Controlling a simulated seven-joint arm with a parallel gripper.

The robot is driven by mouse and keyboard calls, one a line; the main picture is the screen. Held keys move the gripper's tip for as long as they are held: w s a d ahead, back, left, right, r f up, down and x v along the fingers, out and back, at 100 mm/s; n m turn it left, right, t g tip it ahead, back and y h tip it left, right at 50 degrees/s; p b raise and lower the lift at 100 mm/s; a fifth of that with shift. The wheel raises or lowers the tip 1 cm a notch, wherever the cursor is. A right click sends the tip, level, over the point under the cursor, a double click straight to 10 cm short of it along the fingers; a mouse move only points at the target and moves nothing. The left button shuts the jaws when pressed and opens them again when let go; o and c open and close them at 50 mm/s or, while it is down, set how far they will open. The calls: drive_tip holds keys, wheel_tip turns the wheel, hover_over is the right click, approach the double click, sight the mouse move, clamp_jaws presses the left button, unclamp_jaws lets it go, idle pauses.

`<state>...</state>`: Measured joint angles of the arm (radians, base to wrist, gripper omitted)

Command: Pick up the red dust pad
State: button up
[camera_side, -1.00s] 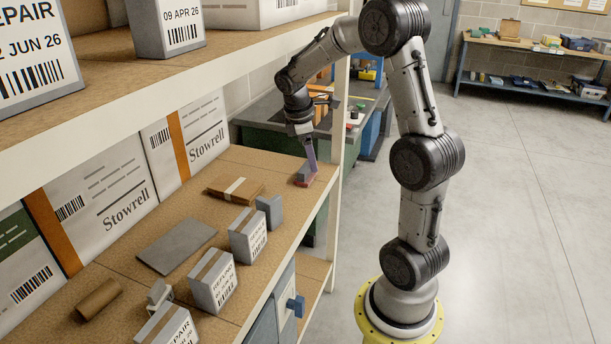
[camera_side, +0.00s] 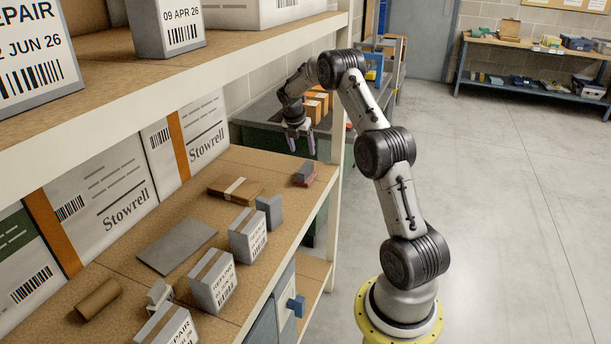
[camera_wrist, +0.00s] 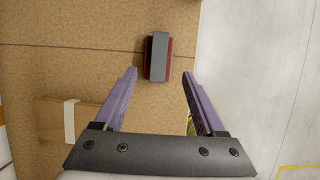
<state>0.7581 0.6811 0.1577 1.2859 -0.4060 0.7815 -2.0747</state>
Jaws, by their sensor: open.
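The red dust pad (camera_side: 310,181) lies on the shelf near its far front corner. A grey block (camera_side: 304,169) rests on top of it and hides much of its upper face. In the wrist view, red edges of the pad (camera_wrist: 147,67) show on both sides of the grey block (camera_wrist: 159,55). My gripper (camera_side: 301,148) is above the shelf, over the pad and apart from it. Its two purple fingers are spread and empty. In the wrist view, the pad lies just beyond and between the fingertips (camera_wrist: 160,73).
A brown packet with a pale band (camera_side: 236,190) lies left of the pad. Small grey cartons (camera_side: 247,236) stand along the shelf's front. A white rack post (camera_side: 333,165) rises right of the pad. The upper shelf (camera_side: 190,78) overhangs the left side.

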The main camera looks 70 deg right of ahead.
sight(305, 167)
drive_tip(key=x, duration=0.5)
drive_tip(key=shift+f, duration=0.3)
drive_tip(key=shift+x, duration=2.6)
drive_tip(key=shift+w+a+f, duration=0.1)
drive_tip(key=shift+a+f, duration=0.05)
drive_tip(key=shift+f, duration=0.05)
drive_tip(key=shift+c, duration=0.3)
clamp_jaws()
